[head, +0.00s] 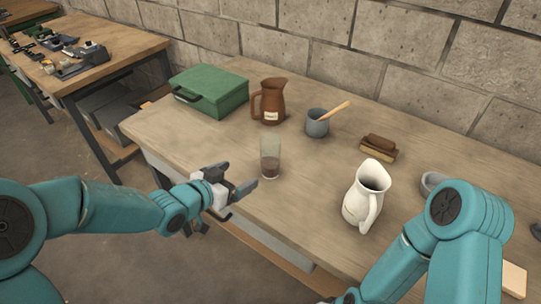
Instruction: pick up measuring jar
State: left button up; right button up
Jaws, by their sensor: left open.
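A clear glass jar (270,158) with dark brown contents in its lower part stands upright on the wooden workbench (190,130); it looks like the measuring jar, though no markings are legible. My left gripper (238,178) is open and empty, just left of and nearer than the glass jar. Its fingers point toward the jar, with a gap between them and the glass. My right arm (455,240) enters at the lower right; its gripper is out of view.
Behind the jar stand a brown labelled jug (269,103) and a grey pot (317,124) with a wooden handle. A white pitcher (365,197) and a brush (378,147) are to the right. A green case (212,91) lies at back left. The bench left of the jar is clear.

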aim_at(264, 163)
pick_arm(q)
jog(key=p+x, duration=0.1)
jog(key=x, duration=0.8)
jog(key=shift+d+f, duration=0.1)
jog(key=shift+w+d+f+p, duration=0.2)
jog(key=shift+w+d+p, duration=0.1)
jog(key=shift+w+p, duration=0.1)
jog(key=p+x, duration=0.2)
jog(key=x, duration=0.3)
jog(key=shift+d+r, duration=0.15)
jog(key=shift+w, duration=0.1)
jog(key=c, duration=1.2)
